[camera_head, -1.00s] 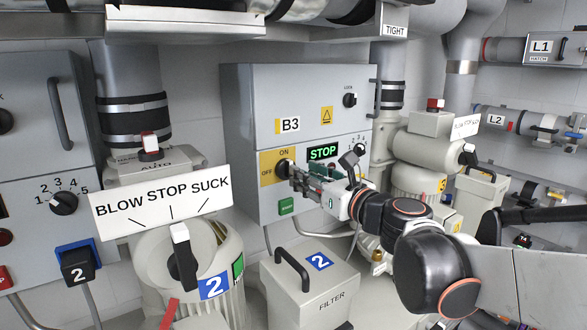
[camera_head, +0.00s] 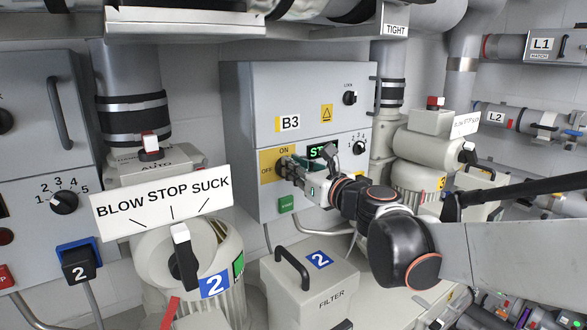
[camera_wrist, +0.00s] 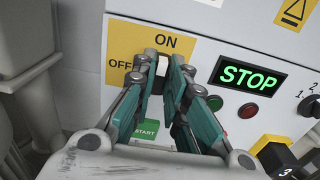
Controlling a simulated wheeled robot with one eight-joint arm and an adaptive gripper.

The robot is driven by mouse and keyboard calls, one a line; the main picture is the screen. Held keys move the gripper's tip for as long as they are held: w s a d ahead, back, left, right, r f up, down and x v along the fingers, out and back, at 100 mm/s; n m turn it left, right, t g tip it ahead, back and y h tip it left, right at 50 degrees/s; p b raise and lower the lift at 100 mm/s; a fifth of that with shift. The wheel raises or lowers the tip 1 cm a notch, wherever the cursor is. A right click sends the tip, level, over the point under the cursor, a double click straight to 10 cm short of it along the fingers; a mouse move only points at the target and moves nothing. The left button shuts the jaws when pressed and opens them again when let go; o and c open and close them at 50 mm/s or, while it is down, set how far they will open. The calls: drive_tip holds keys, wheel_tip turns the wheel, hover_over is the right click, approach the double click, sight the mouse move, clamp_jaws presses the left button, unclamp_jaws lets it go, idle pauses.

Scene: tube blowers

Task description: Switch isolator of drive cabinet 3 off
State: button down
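The drive cabinet marked B3 (camera_head: 250,110) stands at the middle of the head view. Its isolator is a dark rotary knob on a yellow plate (camera_head: 267,172) with ON at the top and OFF at the left. In the wrist view the knob (camera_wrist: 158,80) lies between my fingers, largely hidden, and the yellow plate (camera_wrist: 122,45) shows behind it. My gripper (camera_wrist: 162,64) is at the plate with one finger on each side of the knob. I cannot tell whether the fingers press on it. The knob's exact angle is hidden. The display (camera_wrist: 247,76) reads STOP in green.
A green START button (camera_wrist: 146,129) is just below my fingers, and a red button (camera_wrist: 248,110) is to the right. Below the cabinet stands a FILTER box (camera_head: 325,290) with a handle. A BLOW STOP SUCK sign (camera_head: 160,203) stands at the left.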

drive_tip(key=shift+n, duration=0.4)
drive_tip(key=n+b, duration=0.1)
drive_tip(key=n, duration=0.4)
drive_tip(key=n+b, duration=0.2)
drive_tip(key=n, duration=0.4)
drive_tip(key=a+f+n+b, duration=0.1)
drive_tip(key=n, duration=0.5)
drive_tip(key=shift+s+b, duration=0.3)
drive_tip(key=shift+s, duration=0.05)
drive_tip(key=shift+f, duration=0.1)
drive_tip(key=c, duration=1.6)
unclamp_jaws()
drive_tip(key=shift+d, duration=0.1)
